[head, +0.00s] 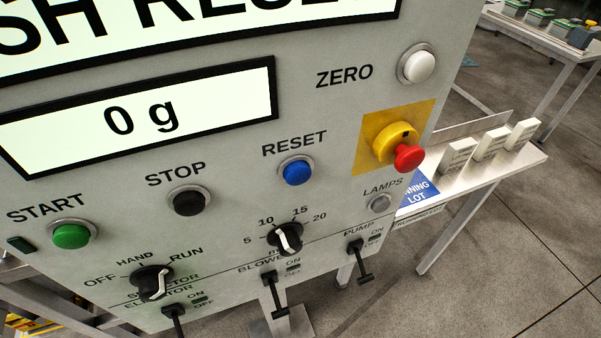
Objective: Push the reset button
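The reset button (297,172) is a round blue button in a silver ring, under the label RESET on a grey control panel (330,115). It sits in the middle of the panel, between the black STOP button (189,202) at its left and the red emergency-stop knob (408,158) on a yellow plate at its right. Nothing covers it. Whether it is pressed in, I cannot tell. The display (140,118) above reads 0 g. My gripper is not in view.
A green START button (71,236), a white ZERO button (418,66), rotary knobs (286,238) and toggle levers (361,264) crowd the panel around the reset button. A bench (480,170) with white blocks stands at the right. Open floor (520,250) lies below it.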

